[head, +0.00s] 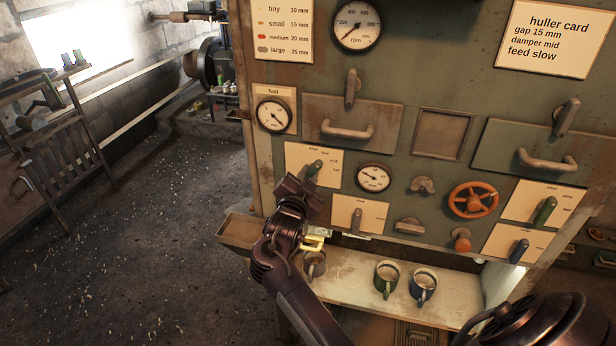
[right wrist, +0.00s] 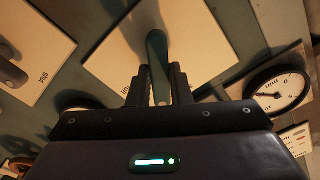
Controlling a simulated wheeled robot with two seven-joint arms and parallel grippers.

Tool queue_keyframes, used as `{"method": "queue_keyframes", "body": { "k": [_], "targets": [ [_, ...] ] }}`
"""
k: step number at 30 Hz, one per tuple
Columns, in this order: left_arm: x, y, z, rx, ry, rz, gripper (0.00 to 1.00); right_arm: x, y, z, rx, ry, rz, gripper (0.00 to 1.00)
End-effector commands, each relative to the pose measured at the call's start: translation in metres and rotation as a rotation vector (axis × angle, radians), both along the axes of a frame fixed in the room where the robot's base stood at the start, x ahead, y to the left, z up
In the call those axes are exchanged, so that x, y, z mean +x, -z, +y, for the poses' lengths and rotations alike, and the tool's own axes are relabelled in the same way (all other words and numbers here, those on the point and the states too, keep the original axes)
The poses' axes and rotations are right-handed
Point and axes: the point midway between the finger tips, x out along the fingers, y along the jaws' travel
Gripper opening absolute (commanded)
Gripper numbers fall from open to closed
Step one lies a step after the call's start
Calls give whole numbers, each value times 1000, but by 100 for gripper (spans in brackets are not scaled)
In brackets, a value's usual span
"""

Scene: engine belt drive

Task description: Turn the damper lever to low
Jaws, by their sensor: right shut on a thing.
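A green lever (head: 314,168) stands on a pale label plate at the left of the machine's panel. My right gripper (head: 306,180) is at this lever in the head view. In the right wrist view the gripper (right wrist: 160,82) has its two dark fingers on either side of the green lever (right wrist: 157,50), shut on it. The lever's plate (right wrist: 105,60) carries small print that I cannot read fully, so I cannot tell whether this is the damper lever. My left gripper is not in view.
A huller card (head: 549,38) reads gap 15 mm, damper mid, feed slow. Other levers, a dial (head: 374,178) and an orange handwheel (head: 474,200) are close by on the panel. Mugs (head: 387,279) stand on the shelf below. Open floor (head: 150,240) lies left.

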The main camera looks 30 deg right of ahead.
Motion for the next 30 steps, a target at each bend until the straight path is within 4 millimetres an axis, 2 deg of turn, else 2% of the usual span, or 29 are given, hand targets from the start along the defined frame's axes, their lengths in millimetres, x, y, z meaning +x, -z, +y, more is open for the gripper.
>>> {"method": "queue_keyframes", "body": {
  "k": [1,22,23,24,27,30],
  "targets": [
    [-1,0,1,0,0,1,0,1,-6,-1,-19,0,5,0],
    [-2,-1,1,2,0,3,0,1,-8,-2,-76,1,64,0],
    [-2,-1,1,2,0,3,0,1,-8,-2,-76,1,64,22],
    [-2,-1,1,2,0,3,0,1,-8,-2,-76,2,64,27],
    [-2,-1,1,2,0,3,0,1,-7,-3,-75,4,66,40],
    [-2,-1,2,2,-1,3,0,0,-6,-4,-74,6,68,40]
  ]
}}
